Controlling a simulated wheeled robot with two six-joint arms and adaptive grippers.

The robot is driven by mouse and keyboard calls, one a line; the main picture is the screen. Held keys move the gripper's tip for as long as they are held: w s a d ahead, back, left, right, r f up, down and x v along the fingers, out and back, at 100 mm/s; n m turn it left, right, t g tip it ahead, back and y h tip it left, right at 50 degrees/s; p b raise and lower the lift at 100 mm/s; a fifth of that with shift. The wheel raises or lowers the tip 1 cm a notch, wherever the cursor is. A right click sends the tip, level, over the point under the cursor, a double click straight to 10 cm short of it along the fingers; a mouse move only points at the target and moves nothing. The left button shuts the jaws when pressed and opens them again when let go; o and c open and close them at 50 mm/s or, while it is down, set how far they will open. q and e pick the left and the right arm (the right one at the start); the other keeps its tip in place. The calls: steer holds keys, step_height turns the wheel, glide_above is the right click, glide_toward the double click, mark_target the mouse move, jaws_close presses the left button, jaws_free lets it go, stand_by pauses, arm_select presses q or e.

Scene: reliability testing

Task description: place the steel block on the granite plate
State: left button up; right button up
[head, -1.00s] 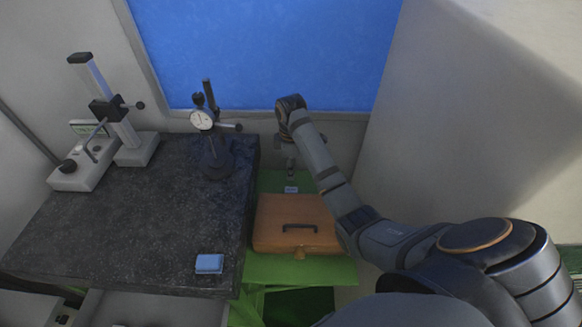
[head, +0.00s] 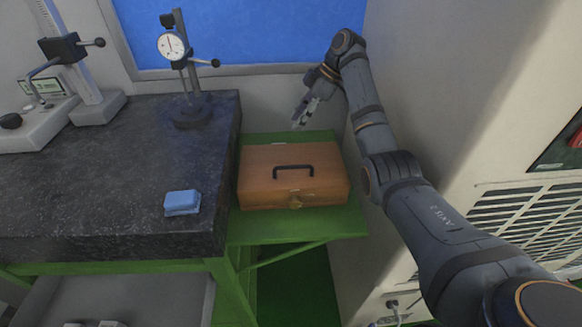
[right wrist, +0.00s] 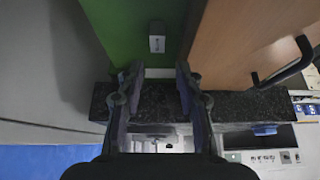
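The steel block (right wrist: 157,40) is a small grey-white block on the green shelf (right wrist: 120,22) in the right wrist view. It lies beyond my fingertips, apart from them. In the head view I cannot make it out clearly behind the orange case. My right gripper (head: 303,112) hangs above the back of the shelf, behind the case. In the right wrist view its two fingers (right wrist: 156,72) are apart with nothing between them. The dark speckled granite plate (head: 90,175) lies left of the shelf, and its edge (right wrist: 100,100) shows in the wrist view. My left gripper is out of view.
A blue block (head: 182,203) lies near the plate's front right. A dial gauge stand (head: 192,112) and a height gauge (head: 92,95) stand at its back. A pale cabinet (head: 450,100) is at right.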

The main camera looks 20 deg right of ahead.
steer(key=p+x, duration=0.1)
steer(key=x, duration=0.3)
steer(key=shift+w+a, duration=0.1)
steer(key=shift+a, duration=0.1)
steer(key=shift+w+a+f, duration=0.1)
steer(key=shift+a+f, duration=0.1)
steer(key=shift+f, duration=0.3)
steer(key=p+x, duration=0.2)
steer(key=x, duration=0.3)
steer(key=shift+w+a+f, duration=0.1)
steer(key=shift+w, duration=0.05)
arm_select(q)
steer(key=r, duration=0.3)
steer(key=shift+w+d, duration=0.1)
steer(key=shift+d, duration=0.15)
arm_select(e)
jaws_close()
